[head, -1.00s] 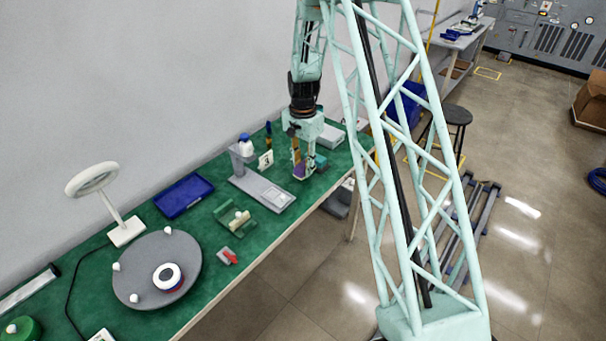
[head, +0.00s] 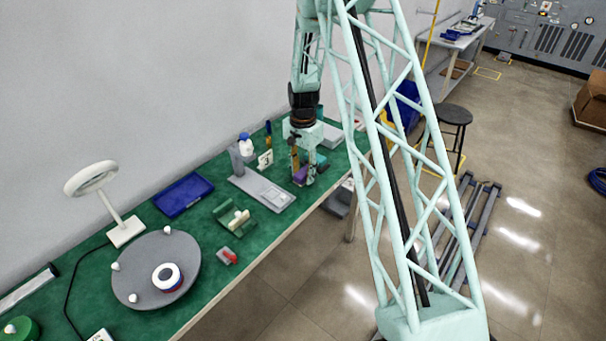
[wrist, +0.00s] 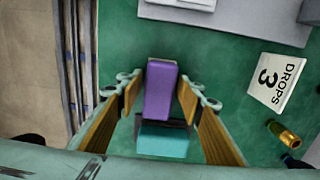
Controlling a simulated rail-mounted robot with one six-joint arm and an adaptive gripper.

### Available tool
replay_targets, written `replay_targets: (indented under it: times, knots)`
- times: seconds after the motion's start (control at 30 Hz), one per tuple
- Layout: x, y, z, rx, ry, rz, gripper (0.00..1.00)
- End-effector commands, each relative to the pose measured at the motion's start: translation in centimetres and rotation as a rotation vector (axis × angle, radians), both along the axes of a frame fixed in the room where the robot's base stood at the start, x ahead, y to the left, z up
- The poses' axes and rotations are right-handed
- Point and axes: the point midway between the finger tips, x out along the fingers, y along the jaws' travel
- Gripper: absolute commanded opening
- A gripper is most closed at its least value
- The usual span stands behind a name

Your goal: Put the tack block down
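A purple block (wrist: 161,88), which I take for the tack block, lies between the two fingers of my gripper (wrist: 160,92) in the wrist view. A strip of green shows between each finger pad and the block, so my gripper looks open around it. The block appears to be at the bench top. A teal block (wrist: 162,140) with a dark edge sits right beside its near end. In the head view my gripper (head: 303,182) is low over the far right part of the bench, with the purple block (head: 300,175) partly hidden behind a finger.
The green bench (head: 205,220) has its front edge close to my gripper. A grey stand (head: 262,190) stands just left, with a "DROPS 3" card (wrist: 276,84) and small brass-tipped bottle (wrist: 283,134) nearby. A grey box (head: 330,137) is behind.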

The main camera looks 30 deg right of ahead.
Motion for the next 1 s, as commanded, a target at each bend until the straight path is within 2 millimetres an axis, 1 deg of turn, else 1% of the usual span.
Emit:
replay_targets:
  times: [0.37, 0.57, 0.77, 1.0]
  knots:
    - [0.0, 0.0, 0.1, 0.000, 0.000, 0.000, 0.38]
    - [0.0, 0.0, 0.6, 0.000, -0.001, 0.000, 0.38]
    - [0.1, 0.0, 2.3, -0.001, -0.001, 0.000, 0.38]
    - [0.1, 0.0, 5.3, -0.001, -0.003, 0.000, 0.38]
